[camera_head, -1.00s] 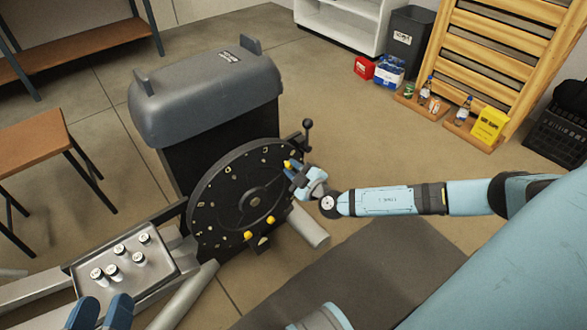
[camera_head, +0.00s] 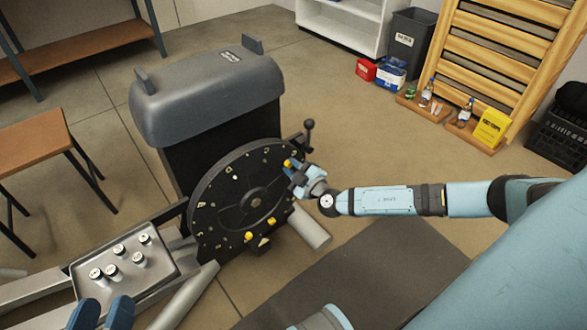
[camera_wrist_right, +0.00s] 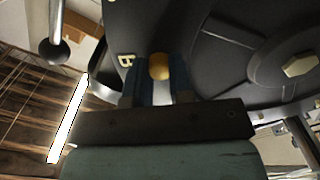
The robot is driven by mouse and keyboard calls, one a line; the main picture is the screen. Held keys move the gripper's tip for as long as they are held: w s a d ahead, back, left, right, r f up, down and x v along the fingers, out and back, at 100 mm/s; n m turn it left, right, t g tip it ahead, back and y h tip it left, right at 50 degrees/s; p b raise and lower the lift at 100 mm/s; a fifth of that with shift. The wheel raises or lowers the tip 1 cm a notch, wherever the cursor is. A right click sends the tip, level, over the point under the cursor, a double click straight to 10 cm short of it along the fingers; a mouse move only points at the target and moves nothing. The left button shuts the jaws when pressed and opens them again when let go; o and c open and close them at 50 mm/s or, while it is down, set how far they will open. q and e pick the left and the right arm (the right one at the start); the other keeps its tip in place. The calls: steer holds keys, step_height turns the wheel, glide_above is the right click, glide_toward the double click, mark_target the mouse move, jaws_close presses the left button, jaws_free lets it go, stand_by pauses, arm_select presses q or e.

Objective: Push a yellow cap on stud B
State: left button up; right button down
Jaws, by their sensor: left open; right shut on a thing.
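A dark round disc (camera_head: 222,205) with letters and small pale fittings around its face stands tilted on the machine. My right gripper (camera_head: 290,171) is at the disc's upper right rim. In the right wrist view its blue fingers (camera_wrist_right: 158,82) are shut on a yellow cap (camera_wrist_right: 159,66), just right of the letter B (camera_wrist_right: 126,60). The fingers hide the stud, so I cannot tell how fully the cap is seated. Two other yellow caps (camera_head: 249,236) (camera_head: 271,221) sit on the disc's lower edge. My left gripper (camera_head: 102,313) is open and empty at the bottom left.
A metal tray (camera_head: 80,270) with several white-topped cylinders is at the left, just beyond my left gripper. A black-knobbed lever (camera_head: 309,125) stands up beside the disc, close to my right gripper. A grey hood (camera_head: 205,95) rises behind.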

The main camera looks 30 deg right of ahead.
steer(key=shift+w, duration=0.1)
steer(key=c, duration=0.9)
jaws_free()
steer(key=shift+c, duration=0.2)
arm_select(q)
steer(key=shift+f, duration=0.1)
arm_select(e)
steer(key=s, duration=0.3)
steer(key=shift+s+d+p, duration=0.1)
steer(key=shift+s+p, duration=0.1)
steer(key=shift+p, duration=0.2)
arm_select(q)
step_height(320, 180, up, 3)
steer(key=shift+r+t+p, duration=0.1)
steer(key=shift+t+p, duration=0.2)
steer(key=shift+p, duration=0.55)
arm_select(e)
steer(key=s, duration=1)
steer(key=shift+s+d, duration=0.2)
steer(key=shift+d, duration=0.25)
arm_select(q)
steer(key=shift+a, duration=0.1)
